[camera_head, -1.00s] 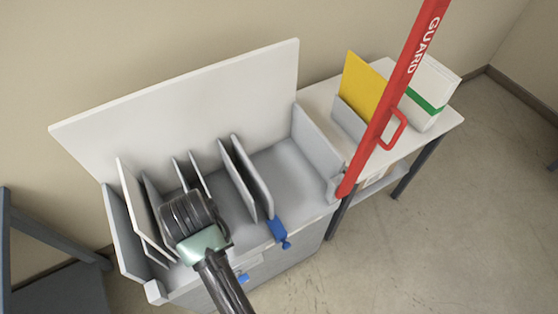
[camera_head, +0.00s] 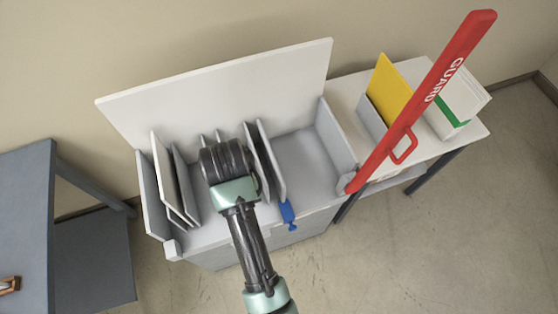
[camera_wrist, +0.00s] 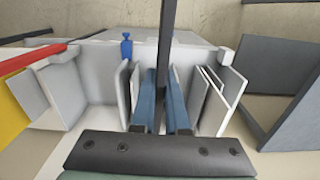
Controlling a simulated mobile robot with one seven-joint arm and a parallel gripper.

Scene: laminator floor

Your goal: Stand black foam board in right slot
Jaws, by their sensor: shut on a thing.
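The black foam board (camera_wrist: 167,45) shows edge-on in the wrist view as a thin dark upright strip. My gripper (camera_wrist: 161,125), with blue fingers, is shut on it. Grey dividers (camera_head: 264,160) of the pale grey rack (camera_head: 338,145) stand on both sides of the fingers. In the head view my wrist covers the gripper and the board, among the rack's middle dividers. I cannot tell whether the board's lower edge touches the rack floor. White boards (camera_head: 160,175) stand upright and slightly tilted at the rack's left end; they also show in the wrist view (camera_wrist: 214,85).
A blue clamp (camera_head: 288,213) sits at the rack's front edge. A red guard bar (camera_head: 425,105) slants up beyond the rack's right end. A side table (camera_head: 440,150) holds a yellow board (camera_head: 388,88) and a white-green box (camera_head: 457,105). A dark table (camera_head: 30,200) stands left.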

